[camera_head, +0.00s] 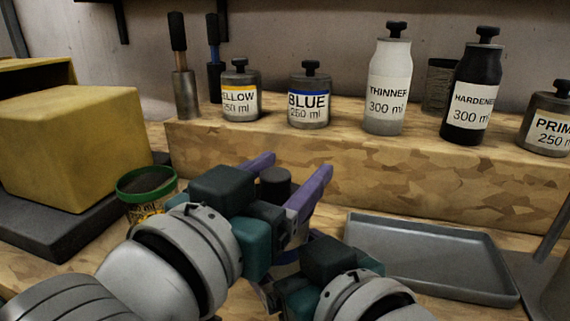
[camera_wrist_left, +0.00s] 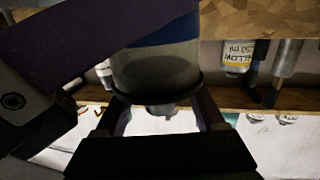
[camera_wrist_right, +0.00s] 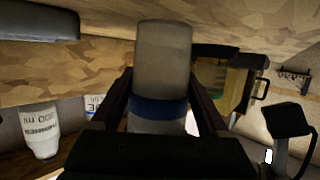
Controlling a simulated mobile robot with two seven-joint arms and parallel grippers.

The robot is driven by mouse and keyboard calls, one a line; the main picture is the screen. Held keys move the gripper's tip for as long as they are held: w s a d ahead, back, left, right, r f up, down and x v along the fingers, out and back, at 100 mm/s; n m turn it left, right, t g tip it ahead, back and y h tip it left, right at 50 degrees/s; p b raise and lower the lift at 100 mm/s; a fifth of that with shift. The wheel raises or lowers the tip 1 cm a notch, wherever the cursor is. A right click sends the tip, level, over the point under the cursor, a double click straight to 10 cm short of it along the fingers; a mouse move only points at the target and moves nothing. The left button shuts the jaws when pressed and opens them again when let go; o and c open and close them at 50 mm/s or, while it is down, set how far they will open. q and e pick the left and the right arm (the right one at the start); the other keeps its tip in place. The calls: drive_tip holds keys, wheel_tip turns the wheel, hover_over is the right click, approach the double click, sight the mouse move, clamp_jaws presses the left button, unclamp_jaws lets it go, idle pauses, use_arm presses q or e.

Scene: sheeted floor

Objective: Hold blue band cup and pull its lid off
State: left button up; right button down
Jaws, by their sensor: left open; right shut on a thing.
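The blue band cup (camera_wrist_right: 162,60) is grey with a blue band (camera_wrist_right: 158,109) around it. My right gripper (camera_wrist_right: 165,102) is shut on it near the band. In the left wrist view the cup (camera_wrist_left: 155,68) ends in a dark rim with a small knob (camera_wrist_left: 163,108), seemingly its lid. My left gripper (camera_head: 288,178) is open, its purple fingers on both sides of that end; I cannot tell whether they touch it. In the head view a dark round piece (camera_head: 275,185) shows between these fingers, while my grippers hide most of the cup.
A wooden shelf (camera_head: 240,160) carries the yellow (camera_head: 240,100) and blue (camera_head: 308,105) pots, the thinner (camera_head: 388,90) and hardener (camera_head: 474,95) bottles, and brushes. A grey tray (camera_head: 430,260) lies right. A green-rimmed tin (camera_head: 146,185) and a yellow block (camera_head: 75,150) stand left.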

use_arm(q)
drive_tip(key=shift+w+d, duration=0.15)
drive_tip(key=shift+w, duration=0.1)
clamp_jaws()
idle(0.5)
drive_tip(key=shift+r, duration=0.15)
idle(0.8)
drive_tip(key=shift+r, duration=1)
drive_tip(key=shift+r, duration=2)
